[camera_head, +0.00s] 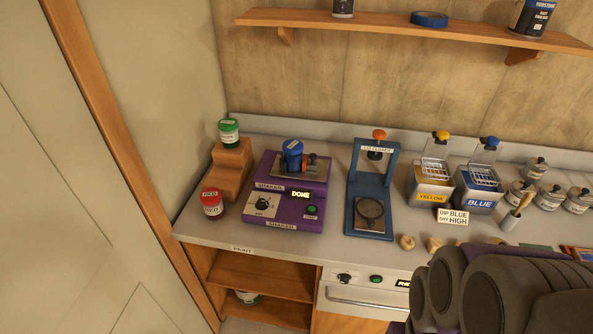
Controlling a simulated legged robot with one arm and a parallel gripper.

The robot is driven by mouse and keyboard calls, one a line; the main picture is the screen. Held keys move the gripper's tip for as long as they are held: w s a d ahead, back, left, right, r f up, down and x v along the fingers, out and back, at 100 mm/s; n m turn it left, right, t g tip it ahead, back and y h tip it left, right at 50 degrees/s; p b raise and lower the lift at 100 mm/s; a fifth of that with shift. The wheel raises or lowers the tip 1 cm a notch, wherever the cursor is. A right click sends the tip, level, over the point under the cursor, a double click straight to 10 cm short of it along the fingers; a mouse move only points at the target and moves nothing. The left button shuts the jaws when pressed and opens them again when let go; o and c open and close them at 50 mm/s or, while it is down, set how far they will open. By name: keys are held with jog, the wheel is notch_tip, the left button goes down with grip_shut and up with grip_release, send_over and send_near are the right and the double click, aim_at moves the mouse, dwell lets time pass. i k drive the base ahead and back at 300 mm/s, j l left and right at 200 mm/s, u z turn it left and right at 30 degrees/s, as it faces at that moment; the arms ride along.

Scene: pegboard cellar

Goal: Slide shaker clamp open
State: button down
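The purple shaker (283,221) stands on the counter at centre left, with "SHAKER" labels, a dial (263,204), a green button (312,209) and a lit "DONE" sign (301,195). A blue can (292,148) sits tilted on its grey top plate (290,170). The clamp (313,160) appears as small dark and reddish parts at the can's right side. It is too small to tell whether it touches the can. My dark grey arm (490,290) fills the lower right, well right of the shaker; my gripper is not in view.
A wooden step with a green can (228,132) and a red can (212,203) stand left of the shaker. A blue lid press (370,190) stands close on its right. Yellow and blue dip tanks (432,188) and jars are farther right. A shelf (400,26) hangs above.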

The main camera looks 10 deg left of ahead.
aim_at(310, 165)
jog(key=i+j, duration=0.9)
jog(key=j, duration=0.15)
jog(key=i+z, duration=0.05)
